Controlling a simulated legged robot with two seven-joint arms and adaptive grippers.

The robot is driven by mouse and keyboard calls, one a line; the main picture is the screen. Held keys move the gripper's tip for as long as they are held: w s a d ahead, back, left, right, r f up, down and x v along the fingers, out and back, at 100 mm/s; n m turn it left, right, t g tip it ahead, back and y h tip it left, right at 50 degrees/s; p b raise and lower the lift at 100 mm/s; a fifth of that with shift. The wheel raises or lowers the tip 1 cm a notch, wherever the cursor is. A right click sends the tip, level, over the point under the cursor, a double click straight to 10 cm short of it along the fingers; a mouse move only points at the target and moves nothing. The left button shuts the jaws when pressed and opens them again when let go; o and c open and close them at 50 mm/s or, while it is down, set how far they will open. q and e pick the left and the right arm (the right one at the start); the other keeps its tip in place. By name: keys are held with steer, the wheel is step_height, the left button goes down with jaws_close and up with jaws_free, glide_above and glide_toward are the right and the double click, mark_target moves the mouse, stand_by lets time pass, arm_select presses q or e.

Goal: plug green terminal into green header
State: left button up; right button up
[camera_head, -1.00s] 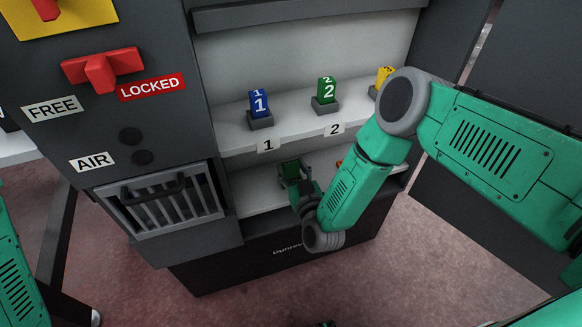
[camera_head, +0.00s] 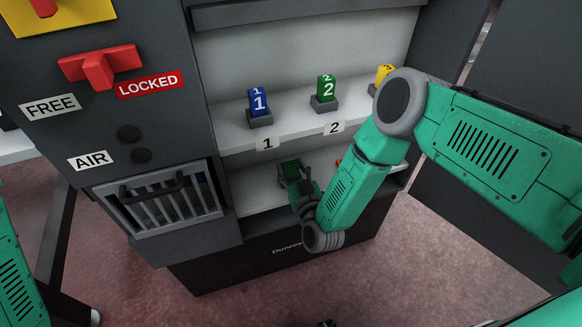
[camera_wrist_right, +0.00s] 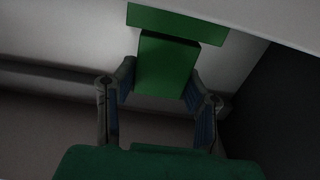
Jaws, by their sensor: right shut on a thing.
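My right gripper (camera_head: 290,172) reaches into the lower shelf bay and is shut on a small dark green block, the green terminal (camera_head: 291,168). The right wrist view shows the terminal (camera_wrist_right: 167,65) between the two fingers of the gripper (camera_wrist_right: 160,88). Just beyond it is a wider flat green piece (camera_wrist_right: 178,22), which looks like the green header. The two greens meet in the picture; I cannot tell whether they touch or are joined. In the head view I cannot make out the header. My left gripper is not in view.
On the upper shelf (camera_head: 232,133) stand a blue block (camera_head: 259,101) marked 1, a green block (camera_head: 327,89) marked 2 and a yellow block (camera_head: 385,73). An orange bit (camera_head: 339,162) shows beside my forearm. A barred box (camera_head: 165,207) stands left of the bay.

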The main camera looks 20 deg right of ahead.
steer(key=shift+f+b, duration=0.85)
steer(key=shift+f, duration=0.25)
steer(key=o, duration=1.1)
steer(key=shift+s+d, duration=0.15)
steer(key=shift+s, duration=2.85)
steer(key=shift+s+d, duration=0.1)
steer(key=shift+s, duration=2.9)
